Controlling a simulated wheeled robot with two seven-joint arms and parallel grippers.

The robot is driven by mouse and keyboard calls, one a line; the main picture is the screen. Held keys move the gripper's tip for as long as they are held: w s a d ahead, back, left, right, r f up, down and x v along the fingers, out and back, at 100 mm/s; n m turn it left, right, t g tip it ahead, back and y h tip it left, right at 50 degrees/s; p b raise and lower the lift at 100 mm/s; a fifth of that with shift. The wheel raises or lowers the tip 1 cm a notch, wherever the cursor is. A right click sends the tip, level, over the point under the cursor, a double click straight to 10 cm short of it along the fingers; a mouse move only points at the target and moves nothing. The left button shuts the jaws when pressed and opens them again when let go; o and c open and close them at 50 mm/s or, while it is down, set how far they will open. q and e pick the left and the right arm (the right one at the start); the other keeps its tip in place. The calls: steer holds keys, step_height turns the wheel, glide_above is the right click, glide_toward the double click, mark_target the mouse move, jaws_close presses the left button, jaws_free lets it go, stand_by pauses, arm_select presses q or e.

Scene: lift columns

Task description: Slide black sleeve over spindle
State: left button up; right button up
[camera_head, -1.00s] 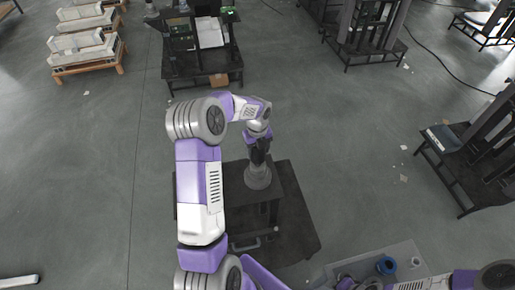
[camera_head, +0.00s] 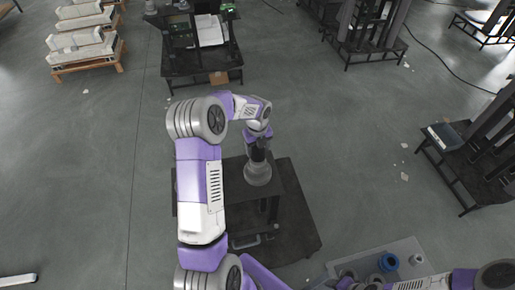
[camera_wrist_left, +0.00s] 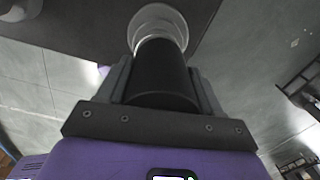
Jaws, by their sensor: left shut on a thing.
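My left gripper (camera_head: 257,150) points down above the dark stand in the middle of the head view. It is shut on the black sleeve (camera_wrist_left: 162,75), which fills the space between its fingers in the left wrist view. The grey round spindle base (camera_head: 258,175) stands on the stand directly below the gripper. In the wrist view the pale, ringed spindle part (camera_wrist_left: 158,20) lies at the far end of the sleeve, in line with it. I cannot tell how far the sleeve is over the spindle. My right gripper (camera_head: 347,282) is partly cut off at the bottom edge.
The dark stand top (camera_head: 285,185) has a lower shelf around it. A grey tray (camera_head: 405,247) at bottom right holds a blue ring (camera_head: 388,262) and a small pale part. Other dark racks stand farther off, with open floor between.

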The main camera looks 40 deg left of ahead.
arm_select(q)
steer(key=o, duration=1.6)
steer(key=shift+s+d+f, duration=0.1)
steer(key=shift+s+f, duration=0.25)
steer(key=shift+f, duration=0.25)
steer(key=shift+w+r, duration=0.1)
steer(key=shift+r, duration=0.35)
steer(key=r, duration=0.7)
steer(key=shift+w+r, duration=0.2)
steer(key=shift+r, duration=0.2)
